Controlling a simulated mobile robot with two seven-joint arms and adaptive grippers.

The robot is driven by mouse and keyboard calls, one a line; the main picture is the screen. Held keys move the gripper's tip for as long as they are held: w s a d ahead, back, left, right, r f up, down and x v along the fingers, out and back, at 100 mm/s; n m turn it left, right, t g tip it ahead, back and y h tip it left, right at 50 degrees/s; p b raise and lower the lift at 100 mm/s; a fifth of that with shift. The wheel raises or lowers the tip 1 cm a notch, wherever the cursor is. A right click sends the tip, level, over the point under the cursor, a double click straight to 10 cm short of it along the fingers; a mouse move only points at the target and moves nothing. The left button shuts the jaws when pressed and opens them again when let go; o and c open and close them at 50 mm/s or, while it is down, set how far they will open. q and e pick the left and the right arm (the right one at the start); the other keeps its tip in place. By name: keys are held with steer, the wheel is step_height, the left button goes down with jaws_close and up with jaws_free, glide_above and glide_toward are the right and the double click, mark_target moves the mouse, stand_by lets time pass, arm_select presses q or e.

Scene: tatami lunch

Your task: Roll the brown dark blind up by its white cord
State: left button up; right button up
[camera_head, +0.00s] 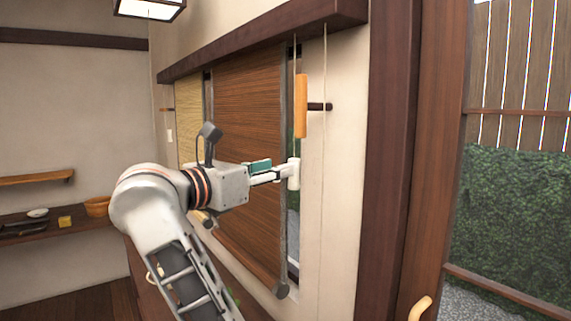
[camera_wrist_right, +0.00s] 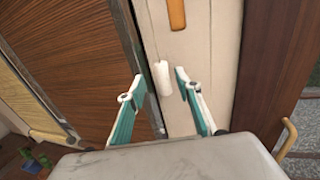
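The brown dark blind (camera_head: 250,120) hangs lowered over the window, with a dark bar along its bottom; it also shows at the left in the right wrist view (camera_wrist_right: 75,60). A white cord end (camera_wrist_right: 163,78) hangs just right of the blind's edge, and it shows in the head view (camera_head: 294,174). My right gripper (camera_head: 284,174) is at this white piece. In the right wrist view its teal-padded fingers (camera_wrist_right: 160,82) are open, one on each side of it, with gaps visible. My left gripper is not in view.
An orange wooden pull (camera_head: 301,106) hangs above the white piece, near a dark wall peg (camera_head: 320,107). Another thin cord (camera_head: 323,190) runs down the wall. A paler blind (camera_head: 188,115) hangs farther left. A dark wooden post (camera_head: 390,150) stands at right.

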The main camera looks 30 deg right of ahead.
mark_target(294, 189)
steer(key=p+x, duration=0.1)
steer(key=x, duration=0.6)
steer(key=shift+d, duration=0.15)
steer(key=shift+s, duration=0.1)
jaws_close()
